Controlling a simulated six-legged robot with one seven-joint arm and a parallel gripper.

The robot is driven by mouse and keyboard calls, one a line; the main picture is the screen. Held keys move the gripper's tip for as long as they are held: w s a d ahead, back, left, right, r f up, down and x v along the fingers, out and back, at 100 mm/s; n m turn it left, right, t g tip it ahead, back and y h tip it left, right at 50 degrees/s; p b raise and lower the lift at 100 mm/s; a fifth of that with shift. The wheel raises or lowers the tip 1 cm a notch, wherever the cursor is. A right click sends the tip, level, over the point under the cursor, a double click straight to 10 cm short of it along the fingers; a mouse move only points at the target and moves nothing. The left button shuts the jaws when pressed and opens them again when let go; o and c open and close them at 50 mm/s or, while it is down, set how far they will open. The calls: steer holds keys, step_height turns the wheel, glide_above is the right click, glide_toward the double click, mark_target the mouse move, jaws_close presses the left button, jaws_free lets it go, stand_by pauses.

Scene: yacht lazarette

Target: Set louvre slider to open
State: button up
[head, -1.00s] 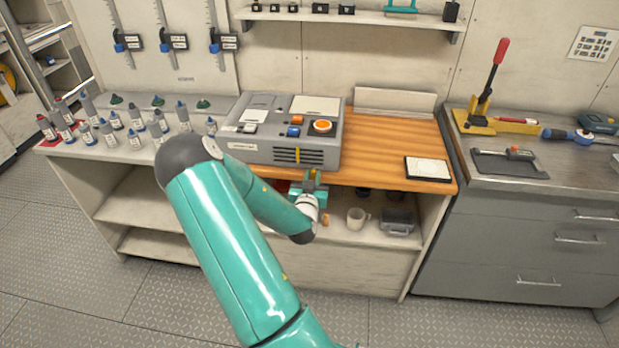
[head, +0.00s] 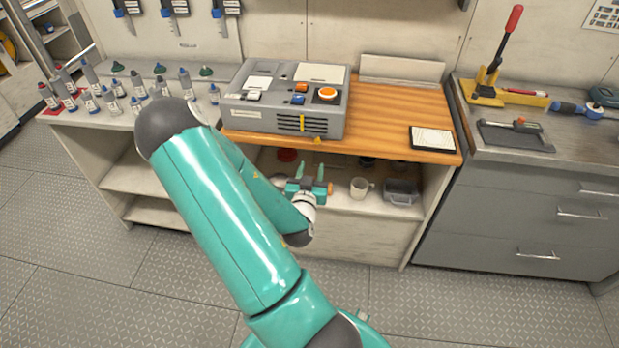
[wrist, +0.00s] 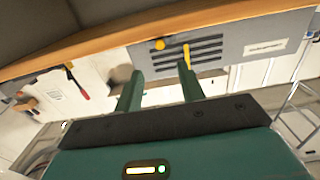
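The louvre slider is a small yellow upright tab (head: 302,122) on the dark slotted vent (head: 312,124) in the front of a grey control box (head: 240,118). In the wrist view, which looks upside down, the slider (wrist: 187,55) lies across the slots, near the tip of the right-hand finger. My gripper (head: 311,171) is below and in front of the box, by the bench's open shelf. In the wrist view my gripper (wrist: 161,76) has its two fingers spread with nothing between them. I cannot tell whether a finger touches the slider.
The box stands on a wooden bench top (head: 390,115), whose front edge overhangs the shelf. A mug (head: 360,187) and a grey container (head: 401,191) stand on that shelf. Small bottles stand at left.

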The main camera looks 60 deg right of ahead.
steer(key=shift+v, duration=1.7)
steer(key=w+a+r+y, duration=0.2)
steer(key=w+a+y, duration=0.5)
steer(key=w+a, duration=0.4)
steer(key=w+a+r+n+t+y, duration=0.2)
steer(key=w+a+r+n+y, duration=0.25)
steer(key=a+r, duration=0.4)
steer(key=s+a+r+n+g+y, duration=0.1)
steer(key=a+r+n+y, duration=0.15)
steer(key=a, duration=0.35)
steer(key=s+a+r+n+y, duration=0.1)
steer(key=s+a+r+y, duration=0.1)
steer(key=a+r, duration=0.35)
steer(key=s+a+r+n+g, duration=0.1)
steer(key=s+a+r+n, duration=0.1)
steer(key=s, duration=0.4)
steer(key=s+a+r+n+g, duration=0.1)
steer(key=s+a+r+n, duration=0.2)
steer(key=s+a+r, duration=0.1)
steer(key=shift+s+a+y, duration=0.3)
steer(key=shift+s+a, duration=0.6)
steer(key=shift+s, duration=0.25)
